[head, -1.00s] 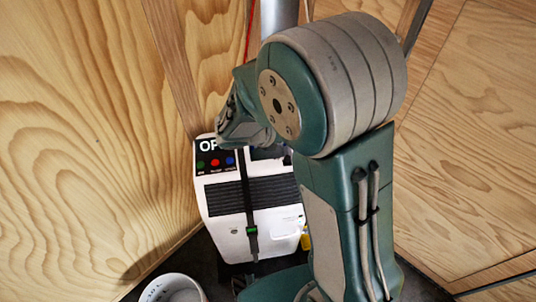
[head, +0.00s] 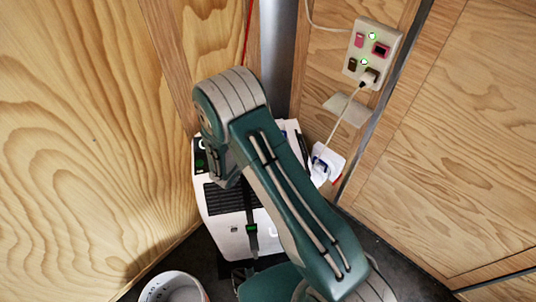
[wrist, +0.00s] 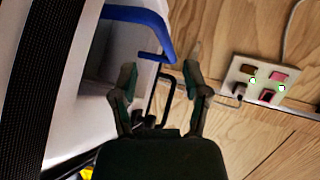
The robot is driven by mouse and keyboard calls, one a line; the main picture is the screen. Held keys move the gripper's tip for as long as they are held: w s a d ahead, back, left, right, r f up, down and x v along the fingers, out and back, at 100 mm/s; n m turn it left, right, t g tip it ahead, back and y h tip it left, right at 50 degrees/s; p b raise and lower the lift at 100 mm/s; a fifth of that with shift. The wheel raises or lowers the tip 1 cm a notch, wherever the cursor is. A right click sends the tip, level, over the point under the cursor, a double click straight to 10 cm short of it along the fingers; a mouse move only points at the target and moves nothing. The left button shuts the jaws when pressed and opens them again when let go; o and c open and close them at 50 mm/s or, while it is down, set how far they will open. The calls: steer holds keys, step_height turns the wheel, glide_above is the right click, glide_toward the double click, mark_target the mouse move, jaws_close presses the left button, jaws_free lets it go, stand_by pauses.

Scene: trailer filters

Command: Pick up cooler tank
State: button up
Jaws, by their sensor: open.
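The white cooler (head: 230,240) stands in the corner in the head view, with a black grille and a black strap down its front. My arm covers part of its top and right side. In the wrist view a white body (wrist: 75,120) fills the left, with a blue handle (wrist: 145,18) at its top. I cannot tell which part is the tank. My gripper (wrist: 160,72) is open and empty in the wrist view, its fingers just below and right of the blue handle. A dark thin loop (wrist: 172,98) shows between the fingers. The gripper is hidden in the head view.
A wall socket panel (head: 373,52) with a plugged cable is at the upper right. A grey post (head: 279,60) rises behind the cooler. A white, blue and red item (head: 326,163) is right of it. A white bucket (head: 173,287) stands at front left. Wooden walls close in both sides.

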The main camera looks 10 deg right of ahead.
steer(key=shift+r+x, duration=0.2)
steer(key=shift+x, duration=1.35)
steer(key=shift+r+x, duration=0.15)
steer(key=shift+x, duration=1.45)
steer(key=shift+d, duration=0.15)
jaws_close()
steer(key=shift+r, duration=0.1)
